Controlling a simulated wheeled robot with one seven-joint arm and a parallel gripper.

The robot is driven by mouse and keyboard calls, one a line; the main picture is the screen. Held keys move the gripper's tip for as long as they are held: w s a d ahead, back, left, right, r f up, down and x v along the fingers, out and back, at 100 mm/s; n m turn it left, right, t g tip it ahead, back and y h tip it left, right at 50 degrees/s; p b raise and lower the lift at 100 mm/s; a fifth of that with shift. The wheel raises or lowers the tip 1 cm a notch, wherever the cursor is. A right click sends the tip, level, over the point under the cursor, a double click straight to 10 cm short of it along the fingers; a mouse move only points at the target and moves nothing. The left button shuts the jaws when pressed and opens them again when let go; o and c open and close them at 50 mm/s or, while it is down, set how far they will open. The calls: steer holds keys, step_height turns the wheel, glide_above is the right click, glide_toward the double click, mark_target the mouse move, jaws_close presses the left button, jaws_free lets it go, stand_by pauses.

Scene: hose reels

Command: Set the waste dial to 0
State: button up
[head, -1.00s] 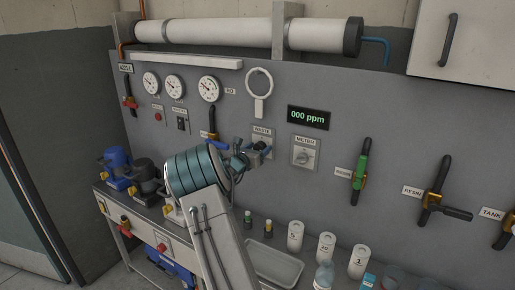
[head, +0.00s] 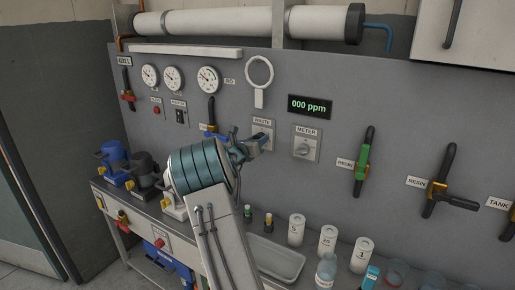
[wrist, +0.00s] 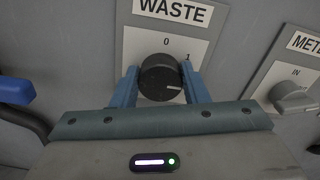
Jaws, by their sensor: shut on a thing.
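The waste dial (wrist: 161,76) is a round black knob on a pale plate (wrist: 137,45) labelled WASTE. The plate has a 0 above the knob and a 1 to its upper right. A pale line on the knob points right and slightly down, at neither number. My gripper (wrist: 158,82) has its two blue fingers shut on the knob, one on each side. In the head view, my gripper (head: 262,142) is at the waste plate (head: 262,126) and hides most of the knob.
The METER dial (head: 303,148) is close on the right, on its own plate. A green display (head: 310,106) reads 000 ppm. A lever valve (head: 211,118) is on the left. Bottles and a tray (head: 276,259) stand on the bench below.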

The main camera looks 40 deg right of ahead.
steer(key=shift+w+a+f+n+b, duration=0.15)
steer(key=shift+n+b, duration=0.5)
steer(key=shift+n, duration=3.8)
steer(key=shift+d+f+n+b, duration=0.1)
steer(key=shift+n+b, duration=0.5)
steer(key=shift+n, duration=3.85)
steer(key=o, duration=1)
steer(key=shift+c, duration=0.2)
steer(key=b+v, duration=0.2)
steer(key=v, duration=1.2)
steer(key=shift+b, duration=0.4)
